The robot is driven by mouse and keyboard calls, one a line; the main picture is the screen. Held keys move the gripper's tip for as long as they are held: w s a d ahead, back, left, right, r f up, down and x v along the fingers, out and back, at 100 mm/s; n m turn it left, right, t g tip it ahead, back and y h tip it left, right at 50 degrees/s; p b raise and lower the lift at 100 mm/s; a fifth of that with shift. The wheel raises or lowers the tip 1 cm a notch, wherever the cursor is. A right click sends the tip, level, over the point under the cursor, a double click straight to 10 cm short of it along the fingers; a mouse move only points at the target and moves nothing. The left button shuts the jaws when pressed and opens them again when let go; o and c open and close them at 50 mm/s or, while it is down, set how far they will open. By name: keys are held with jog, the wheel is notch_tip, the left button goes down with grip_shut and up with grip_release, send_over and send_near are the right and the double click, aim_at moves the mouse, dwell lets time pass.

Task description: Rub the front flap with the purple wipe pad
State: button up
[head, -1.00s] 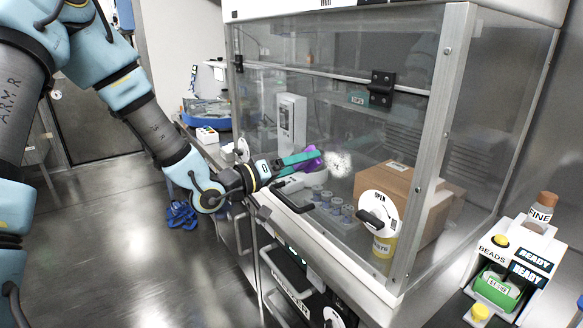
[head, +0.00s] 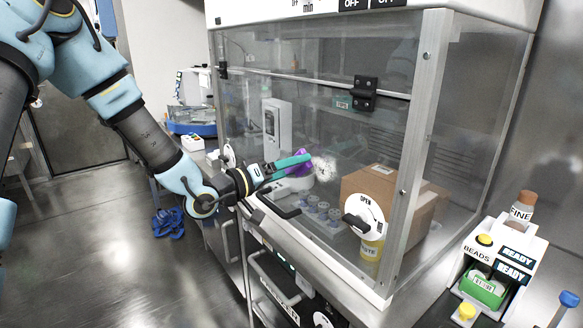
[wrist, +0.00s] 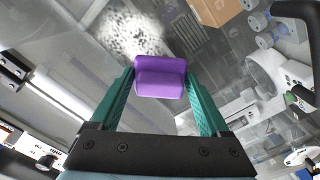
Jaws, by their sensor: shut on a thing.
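The front flap (head: 385,130) is the large clear front pane of the enclosure. A whitish speckled smudge (head: 325,168) marks it, and the smudge also shows at the top of the wrist view (wrist: 135,30). My gripper (head: 302,161) has teal fingers shut on the purple wipe pad (wrist: 160,77). In the head view the pad (head: 294,168) is partly hidden by a finger. The pad is just left of the smudge, close to the pane. I cannot tell whether it touches the pane.
Behind the pane are a cardboard box (head: 378,190), several small grey cups (head: 318,208) and a white device (head: 277,128). A round OPEN knob (head: 365,214) and a black handle (head: 275,205) are at the front. A bead dispenser (head: 497,265) stands at right.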

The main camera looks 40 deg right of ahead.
aim_at(307, 169)
jog(key=shift+d, duration=0.85)
jog(key=shift+s, duration=0.2)
jog(key=shift+s+a+b, duration=0.2)
jog(key=shift+s+b, duration=0.2)
jog(key=shift+s, duration=1.05)
jog(key=shift+s+b, duration=0.75)
jog(key=shift+s, duration=2.7)
jog(key=shift+w+d+p, duration=0.2)
jog(key=shift+w+p, duration=0.7)
jog(key=shift+w, duration=4.2)
jog(key=shift+d+r, duration=0.1)
jog(key=shift+r, duration=0.25)
jog(key=shift+s+a+f+b, duration=0.1)
jog(key=shift+s+a+b, duration=0.15)
jog(key=shift+s, duration=1.5)
jog(key=shift+s+a+b, duration=0.1)
jog(key=shift+s+b, duration=0.1)
jog(key=shift+s, duration=1.5)
jog(key=shift+s+b, duration=0.35)
jog(key=shift+s, duration=1.05)
jog(key=shift+s+a, duration=0.1)
jog(key=shift+s, duration=0.05)
